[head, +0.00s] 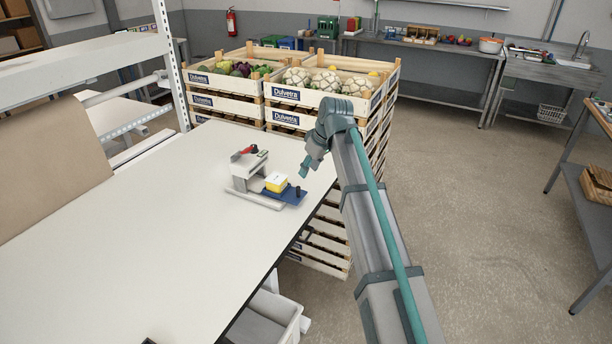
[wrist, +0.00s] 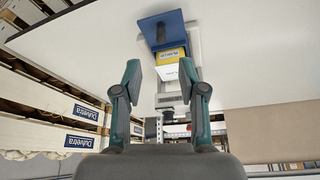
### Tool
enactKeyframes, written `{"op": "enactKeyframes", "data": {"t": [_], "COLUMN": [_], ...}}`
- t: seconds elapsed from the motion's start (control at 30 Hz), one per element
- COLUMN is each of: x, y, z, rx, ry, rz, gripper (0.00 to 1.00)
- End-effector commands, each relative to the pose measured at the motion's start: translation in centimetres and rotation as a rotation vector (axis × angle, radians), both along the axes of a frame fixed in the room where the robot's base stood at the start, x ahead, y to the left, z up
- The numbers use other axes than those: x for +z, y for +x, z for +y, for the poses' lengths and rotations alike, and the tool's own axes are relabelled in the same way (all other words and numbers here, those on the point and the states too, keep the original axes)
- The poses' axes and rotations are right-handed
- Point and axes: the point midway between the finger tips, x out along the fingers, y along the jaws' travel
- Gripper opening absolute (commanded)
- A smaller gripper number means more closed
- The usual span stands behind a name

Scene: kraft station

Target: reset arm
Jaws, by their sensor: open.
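My gripper (wrist: 162,84) is open and empty, its two fingers spread apart in the wrist view. In the head view my gripper (head: 309,160) hangs at the right edge of the white table (head: 130,230), to the right of a small grey device (head: 247,172) with a red handle. A yellow and white box (head: 276,182) sits on the blue plate (head: 294,194) of this device. In the wrist view the box (wrist: 172,68) and the blue plate (wrist: 163,30) lie beyond the fingertips, apart from them.
Stacked wooden crates (head: 285,95) with vegetables stand behind and below the table's far right end, close to my arm. A white shelf frame (head: 165,60) and a brown board (head: 50,155) are at the left. Much of the tabletop is clear. A grey bin (head: 262,322) sits below the table edge.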

Motion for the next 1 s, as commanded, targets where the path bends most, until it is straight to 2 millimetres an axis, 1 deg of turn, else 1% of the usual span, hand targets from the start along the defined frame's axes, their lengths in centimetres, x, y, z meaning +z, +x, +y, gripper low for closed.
{"op": "enactKeyframes", "data": {"t": [0.13, 0.47, 0.57, 0.67, 0.7, 0.77, 0.8, 0.87, 0.9, 0.97, 1.0], "x": [0.6, 0.6, 0.6, 0.5, -0.6, -3.2, -4.9, -7.7, -9.7, -12.6, -14.7], "y": [-0.2, -0.2, 0.0, 0.0, -0.7, -1.2, -1.6, -2.3, -2.9, -3.8, -4.5], "z": [-0.2, -0.2, -0.2, -0.5, -1.0, -1.5, -2.0, -2.7, -3.2, -4.1, -4.7], "rx": [0.0, -0.005, -0.044, -0.137, -0.191, -0.244, -0.273, -0.317, -0.344, -0.383, -0.41], "ry": [0.0, 0.001, 0.013, 0.029, 0.032, 0.03, 0.026, 0.018, 0.012, 0.002, -0.007], "rz": [0.0, 0.001, 0.005, -0.004, -0.003, 0.016, 0.031, 0.054, 0.072, 0.098, 0.117], "gripper": [0.41, 0.41, 0.41, 0.41, 0.41, 0.41, 0.41, 0.41, 0.41, 0.41, 0.41]}}
